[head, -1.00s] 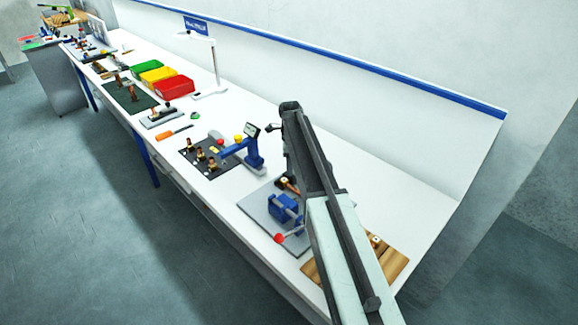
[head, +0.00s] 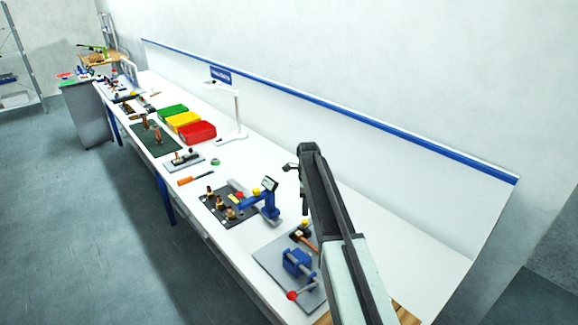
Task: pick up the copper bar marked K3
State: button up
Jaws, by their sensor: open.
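No mark K3 can be read on any piece at this size. Several small copper-coloured pieces (head: 157,137) stand on a dark green mat (head: 146,146) farther along the bench. More brass- or copper-coloured pieces (head: 230,213) stand on a dark grey mat (head: 212,213) nearer to me. I cannot tell which, if any, is the copper bar. My gripper (head: 299,186) is open, with no object seen in it. It hangs at the arm's far end, in the picture to the right of the blue device beside the grey mat. The arm hides part of the bench.
The long white bench (head: 190,229) runs away to the upper left, with a wall panel behind. A blue device (head: 268,206), a blue vise (head: 296,262), a hammer (head: 306,239), and red (head: 196,132), yellow (head: 183,121) and green bins (head: 171,111) stand on it. The floor at left is clear.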

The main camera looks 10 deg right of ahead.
aim_at(317, 250)
jog(key=k, duration=1)
